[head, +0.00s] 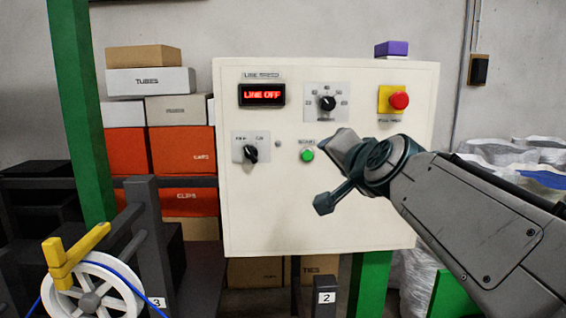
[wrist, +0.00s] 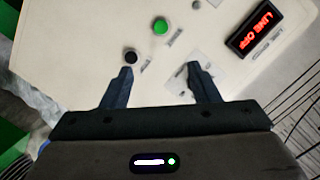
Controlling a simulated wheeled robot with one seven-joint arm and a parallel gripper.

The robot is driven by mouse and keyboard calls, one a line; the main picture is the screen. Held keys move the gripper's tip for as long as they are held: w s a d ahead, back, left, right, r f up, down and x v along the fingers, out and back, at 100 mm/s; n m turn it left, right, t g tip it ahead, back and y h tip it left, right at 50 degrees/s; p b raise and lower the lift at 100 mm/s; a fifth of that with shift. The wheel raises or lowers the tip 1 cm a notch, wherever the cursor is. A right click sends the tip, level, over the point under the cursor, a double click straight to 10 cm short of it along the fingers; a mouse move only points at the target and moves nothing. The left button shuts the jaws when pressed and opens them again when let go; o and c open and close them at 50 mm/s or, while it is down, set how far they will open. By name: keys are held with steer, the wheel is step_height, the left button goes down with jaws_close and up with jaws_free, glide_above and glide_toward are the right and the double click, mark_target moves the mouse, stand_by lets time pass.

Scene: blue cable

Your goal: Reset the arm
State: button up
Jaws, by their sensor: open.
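My gripper (wrist: 159,66) is open and empty in the wrist view, its two dark fingers apart in front of the control panel (wrist: 75,30). In the head view my arm reaches in from the right, and its end is in front of the middle of the panel (head: 300,220). The gripper's fingers are hard to make out there. A green button (head: 307,155) shows just left of the arm's end; it is also in the wrist view (wrist: 160,27), beyond the fingertips. A black round control (wrist: 130,58) lies near the left fingertip. The right finger partly covers a pale plate.
The panel also has a display (head: 262,95) reading LINE OFF, a dial (head: 327,103), a selector switch (head: 250,153) and a red stop button (head: 399,101). A white reel (head: 65,292) with blue cable stands lower left. Boxes (head: 183,150) are stacked behind, left of the panel.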

steer(key=s+f+n+g, duration=0.3)
steer(key=s+f, duration=0.4)
steer(key=f, duration=0.3)
steer(key=s+d+f+n+g+h, duration=0.1)
steer(key=s+f+n+g, duration=0.2)
steer(key=f, duration=0.8)
steer(key=s+f+n+g+h, duration=0.1)
steer(key=s+f+n+g, duration=0.1)
steer(key=s+f+g, duration=0.4)
steer(key=s+f, duration=0.4)
steer(key=s, duration=0.1)
steer(key=shift+s+d+f+n, duration=0.15)
steer(key=shift+s+f+n, duration=0.25)
